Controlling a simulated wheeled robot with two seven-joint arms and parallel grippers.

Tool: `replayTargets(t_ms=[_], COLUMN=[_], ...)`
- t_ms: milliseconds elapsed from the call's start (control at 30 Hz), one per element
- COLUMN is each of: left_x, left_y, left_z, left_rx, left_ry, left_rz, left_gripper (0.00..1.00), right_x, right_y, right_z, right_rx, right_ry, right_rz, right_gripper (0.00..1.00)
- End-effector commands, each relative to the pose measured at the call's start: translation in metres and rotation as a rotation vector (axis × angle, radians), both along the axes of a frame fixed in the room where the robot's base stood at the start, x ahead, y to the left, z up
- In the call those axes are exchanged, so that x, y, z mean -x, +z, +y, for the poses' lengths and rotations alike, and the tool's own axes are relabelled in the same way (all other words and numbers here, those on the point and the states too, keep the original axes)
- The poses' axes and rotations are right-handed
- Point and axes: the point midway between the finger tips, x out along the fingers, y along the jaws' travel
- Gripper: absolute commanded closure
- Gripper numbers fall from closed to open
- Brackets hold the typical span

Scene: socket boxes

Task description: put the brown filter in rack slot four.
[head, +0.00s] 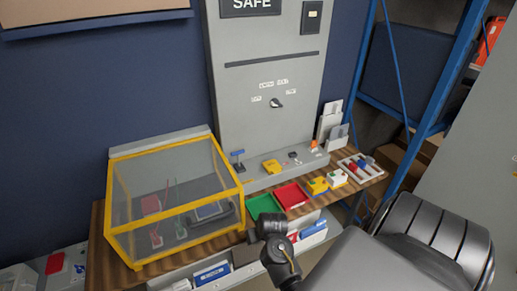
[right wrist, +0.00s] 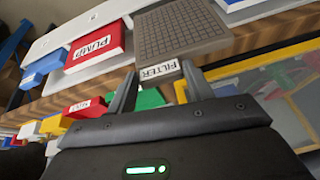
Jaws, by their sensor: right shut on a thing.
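The brown filter (right wrist: 180,32) shows large in the right wrist view, a grey-brown block with a ribbed face and a white FILTER label. My right gripper (right wrist: 160,82) is shut on its labelled end. In the head view the right gripper (head: 272,228) is over the front edge of the bench, and I cannot clearly make out the filter there. The pale rack (right wrist: 65,35) runs along the bench front, with a red PUMP block (right wrist: 97,45) and a blue block (right wrist: 44,66) in it. I cannot read slot numbers. My left gripper is not in view.
A yellow-framed clear case (head: 165,200) stands left on the wooden bench. A green tray (head: 264,205) and a red tray (head: 291,195) lie behind the right gripper. A grey SAFE panel (head: 265,90) rises at the back. A blue shelf frame (head: 435,100) stands at right.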

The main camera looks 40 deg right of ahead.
Motion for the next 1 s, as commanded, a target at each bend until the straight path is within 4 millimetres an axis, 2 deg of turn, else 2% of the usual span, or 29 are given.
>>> replayTargets(t_ms=[200, 500, 1000], left_x=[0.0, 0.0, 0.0], left_y=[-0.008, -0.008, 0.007], left_z=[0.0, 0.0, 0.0], left_rx=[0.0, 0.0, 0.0], left_ry=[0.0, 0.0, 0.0], left_rz=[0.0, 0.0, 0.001], left_gripper=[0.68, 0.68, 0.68], right_x=[0.0, 0.0, -0.001], right_y=[-0.012, -0.012, -0.011], right_z=[0.0, 0.0, 0.002], right_rx=[-0.001, 0.0, 0.015], right_ry=[0.0, 0.001, 0.0], right_rz=[0.0, 0.0, 0.004], right_gripper=[0.69, 0.69, 0.69])
